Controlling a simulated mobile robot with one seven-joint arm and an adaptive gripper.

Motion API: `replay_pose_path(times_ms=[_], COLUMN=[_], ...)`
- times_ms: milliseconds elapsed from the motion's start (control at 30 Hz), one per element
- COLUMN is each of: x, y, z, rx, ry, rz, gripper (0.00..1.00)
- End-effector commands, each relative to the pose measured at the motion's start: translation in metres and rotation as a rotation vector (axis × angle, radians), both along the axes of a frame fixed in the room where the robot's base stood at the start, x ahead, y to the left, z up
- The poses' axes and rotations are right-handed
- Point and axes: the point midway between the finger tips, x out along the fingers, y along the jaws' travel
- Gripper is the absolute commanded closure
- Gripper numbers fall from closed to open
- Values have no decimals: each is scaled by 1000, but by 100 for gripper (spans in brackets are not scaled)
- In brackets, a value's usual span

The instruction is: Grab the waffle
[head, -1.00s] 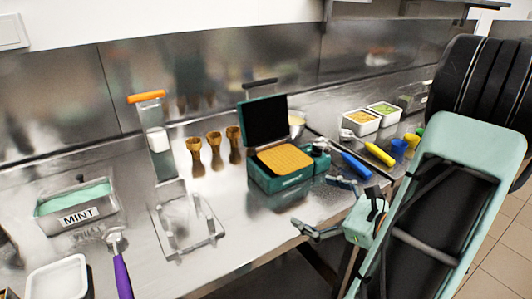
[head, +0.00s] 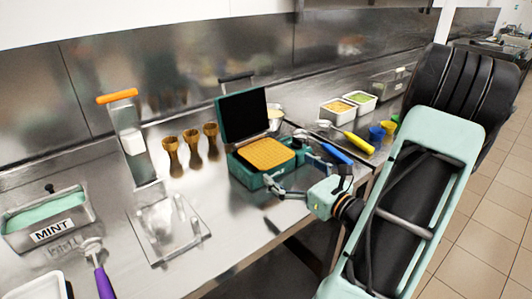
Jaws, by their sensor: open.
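The waffle (head: 265,153) is golden and square. It lies flat in the lower plate of the open green waffle maker (head: 244,171), whose dark lid stands raised behind it. My gripper (head: 290,170) is open, at the waffle maker's front right side. One finger reaches to the front corner of the maker and the other to its right side, with the waffle's near right corner toward the gap. I cannot tell whether a finger touches the maker. The gripper is empty.
Wooden cone holders (head: 194,154) stand left of the waffle maker. A clear stand (head: 166,222), a mint tub (head: 48,222) and a purple-handled scoop (head: 101,275) are further left. Blue-handled (head: 336,153) and yellow-handled (head: 358,142) scoops lie to the right, near white tubs (head: 338,112).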

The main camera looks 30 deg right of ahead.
Motion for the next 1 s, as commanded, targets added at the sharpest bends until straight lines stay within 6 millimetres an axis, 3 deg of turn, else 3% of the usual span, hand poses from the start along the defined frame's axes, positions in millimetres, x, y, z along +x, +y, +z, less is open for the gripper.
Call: replay_pose_path(times_ms=[200,467,700,1000], x=[28,32,31,31], y=[2,2,2,2], z=[0,-1,-1,1], rx=[1,0,0,0], ry=[0,1,1,0], rz=[0,0,0,0], gripper=[0,0,25,26])
